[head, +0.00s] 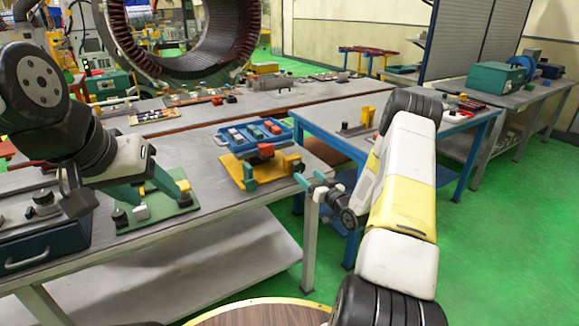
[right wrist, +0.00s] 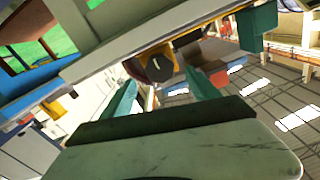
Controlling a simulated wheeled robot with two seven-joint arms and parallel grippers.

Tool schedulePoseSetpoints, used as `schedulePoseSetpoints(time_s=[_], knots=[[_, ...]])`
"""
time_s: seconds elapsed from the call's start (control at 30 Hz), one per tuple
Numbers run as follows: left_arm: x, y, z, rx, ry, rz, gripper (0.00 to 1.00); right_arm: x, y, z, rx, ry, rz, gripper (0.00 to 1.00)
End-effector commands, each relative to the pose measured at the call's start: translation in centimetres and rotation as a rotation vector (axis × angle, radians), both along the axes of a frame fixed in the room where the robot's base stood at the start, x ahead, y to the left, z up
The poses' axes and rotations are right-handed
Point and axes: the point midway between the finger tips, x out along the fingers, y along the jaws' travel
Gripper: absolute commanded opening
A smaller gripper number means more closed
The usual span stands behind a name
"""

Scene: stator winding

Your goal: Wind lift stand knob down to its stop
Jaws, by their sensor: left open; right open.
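A dark round knob (right wrist: 158,68) with a white mark shows in the right wrist view, on the stand's side. My right gripper (head: 310,180) is open beside the stand's right side. In the right wrist view its teal fingers (right wrist: 160,92) are apart, one on each side of the knob; contact cannot be told. My left gripper (head: 138,186) is open over a green plate, away from the stand.
The green plate (head: 160,213) holds small blocks and dark knobs. A dark blue case (head: 45,248) stands at the left front. A large stator ring (head: 185,65) is behind. A blue-framed table (head: 345,140) stands on the right. Green floor lies between the tables.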

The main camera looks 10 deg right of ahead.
Motion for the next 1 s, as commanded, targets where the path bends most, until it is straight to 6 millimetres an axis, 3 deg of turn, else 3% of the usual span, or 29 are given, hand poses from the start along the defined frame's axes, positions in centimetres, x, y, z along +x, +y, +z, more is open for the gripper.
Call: schedulePoseSetpoints(time_s=[0.3,0.67,1.0], knots=[[0.0,0.0,0.0,0.000,0.000,0.000,0.55,4.3,1.6,0.0,-0.002,-0.001,0.001,0.70],[0.0,0.0,0.0,0.000,0.000,0.000,0.55,4.9,1.7,0.0,0.000,0.001,-0.002,0.70],[0.0,0.0,0.0,0.000,0.000,0.000,0.55,4.9,1.7,0.0,0.000,0.001,-0.002,0.07]])
